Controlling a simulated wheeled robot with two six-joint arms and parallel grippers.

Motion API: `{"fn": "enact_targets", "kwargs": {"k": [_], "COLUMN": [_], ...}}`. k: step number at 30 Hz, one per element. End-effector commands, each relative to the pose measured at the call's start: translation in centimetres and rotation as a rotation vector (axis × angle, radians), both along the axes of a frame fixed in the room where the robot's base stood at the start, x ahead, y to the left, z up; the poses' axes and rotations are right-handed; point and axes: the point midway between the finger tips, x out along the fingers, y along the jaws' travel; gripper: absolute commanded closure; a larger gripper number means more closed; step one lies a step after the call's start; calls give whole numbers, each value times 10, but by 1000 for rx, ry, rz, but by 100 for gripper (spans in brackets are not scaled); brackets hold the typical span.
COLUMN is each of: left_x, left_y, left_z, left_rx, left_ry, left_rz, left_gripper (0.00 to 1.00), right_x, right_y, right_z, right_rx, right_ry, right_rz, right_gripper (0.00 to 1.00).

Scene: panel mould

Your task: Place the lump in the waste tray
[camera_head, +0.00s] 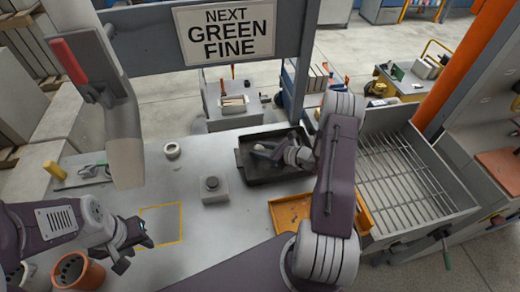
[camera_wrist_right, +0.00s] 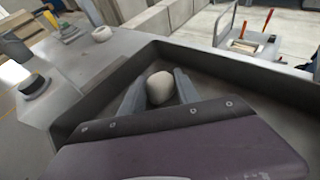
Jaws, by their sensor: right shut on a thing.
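The lump (camera_wrist_right: 160,87) is pale, rounded and stone-like. It sits between the two fingers of my right gripper (camera_wrist_right: 161,92), which is shut on it. In the head view my right gripper (camera_head: 265,151) and the lump (camera_head: 259,147) are over the dark rectangular tray (camera_head: 250,180), within its walls. I cannot tell whether the lump touches the tray floor. The wrist view shows the tray wall (camera_wrist_right: 235,72) around the fingers. My left gripper (camera_head: 135,243) is open and empty at the left, near a yellow square outline on the table.
A grey block with a dark round button (camera_head: 213,189) stands left of the dark tray. A white ring (camera_head: 172,150) lies behind it. An orange tray (camera_head: 284,208) is in front, partly hidden by my right arm. A terracotta pot (camera_head: 77,272) stands at front left. A slatted bin (camera_head: 415,180) is at right.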

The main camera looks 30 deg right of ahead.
Motion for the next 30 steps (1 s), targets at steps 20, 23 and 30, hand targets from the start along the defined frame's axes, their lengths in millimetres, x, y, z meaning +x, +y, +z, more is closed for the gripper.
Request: {"fn": "enact_targets", "kwargs": {"k": [20, 23, 30], "left_x": [0, 0, 0], "left_y": [0, 0, 0], "left_z": [-2, -4, -7], "left_rx": [0, 0, 0], "left_ry": [0, 0, 0], "left_rz": [0, 0, 0], "left_gripper": [64, 64, 64], "right_x": [-21, -38, -75], "right_y": [-15, -26, -48], "right_z": [11, 20, 38], "right_rx": [0, 0, -1], "right_ry": [1, 0, -2], "right_rz": [-6, -7, -6], "right_gripper": [40, 40, 40]}}
